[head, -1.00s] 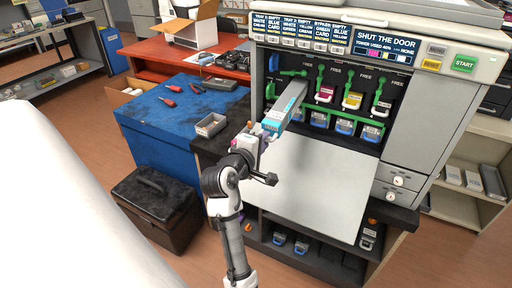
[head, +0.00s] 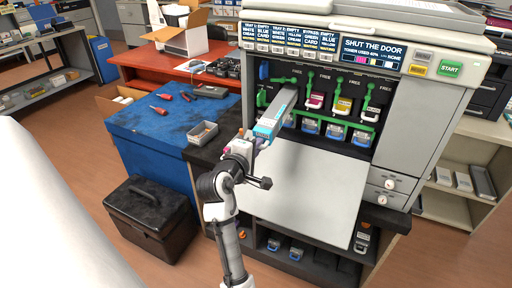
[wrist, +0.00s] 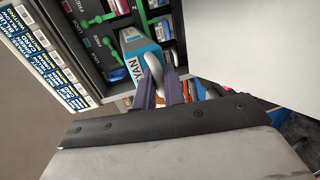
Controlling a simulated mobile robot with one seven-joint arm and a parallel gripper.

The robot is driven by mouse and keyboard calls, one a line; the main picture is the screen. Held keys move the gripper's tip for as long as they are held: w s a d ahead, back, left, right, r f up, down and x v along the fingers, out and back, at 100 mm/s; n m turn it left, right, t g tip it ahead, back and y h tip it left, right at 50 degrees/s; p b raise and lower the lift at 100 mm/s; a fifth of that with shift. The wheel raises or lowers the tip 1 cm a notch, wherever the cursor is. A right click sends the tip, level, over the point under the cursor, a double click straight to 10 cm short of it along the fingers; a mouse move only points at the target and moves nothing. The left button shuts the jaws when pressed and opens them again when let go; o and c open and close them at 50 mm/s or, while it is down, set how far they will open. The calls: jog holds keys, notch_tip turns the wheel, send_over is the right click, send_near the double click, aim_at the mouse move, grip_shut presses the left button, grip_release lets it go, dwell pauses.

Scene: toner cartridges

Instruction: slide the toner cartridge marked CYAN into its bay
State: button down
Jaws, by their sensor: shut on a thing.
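The CYAN toner cartridge, a long grey box with a cyan end (head: 268,129), points into the left part of the printer's open toner compartment (head: 318,108). Its far end is at the leftmost bay; how deep it sits I cannot tell. In the wrist view the cyan end face (wrist: 143,65) shows the letters "YAN" and a pale handle. My gripper (head: 245,146) is shut on the cartridge at this near end; its purple fingers also show in the wrist view (wrist: 161,92). Magenta (head: 315,100) and yellow (head: 340,104) cartridges sit in bays to the right, under green levers.
The printer's lowered white door (head: 305,190) lies below the compartment. A blue workbench (head: 150,128) with tools and a small grey tray (head: 203,132) stands to the left. A black case (head: 150,215) is on the floor. A shelf below the printer holds more cartridges.

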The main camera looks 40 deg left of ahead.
aim_at(271, 117)
jog(key=shift+r+p, duration=2)
jog(key=shift+p, duration=0.15)
jog(key=shift+w, duration=0.1)
jog(key=shift+r+p+x, duration=0.2)
jog(key=shift+r+x, duration=0.15)
jog(key=shift+x, duration=1.55)
jog(key=shift+r+p+x, duration=0.15)
jog(key=shift+r+x, duration=0.15)
jog(key=shift+x, duration=1.6)
jog(key=shift+r+p+x, duration=0.2)
jog(key=shift+r+x, duration=0.15)
jog(key=shift+x, duration=1.5)
jog(key=shift+r+b+x, duration=0.15)
jog(key=shift+r+x, duration=0.1)
jog(key=shift+x, duration=1.3)
jog(key=shift+r+b+x, duration=0.15)
jog(key=shift+r+x, duration=0.15)
jog(key=shift+x, duration=1.25)
jog(key=shift+r+b+x, duration=0.15)
jog(key=shift+r+x, duration=0.1)
jog(key=shift+x, duration=1.3)
jog(key=shift+w+a, duration=0.1)
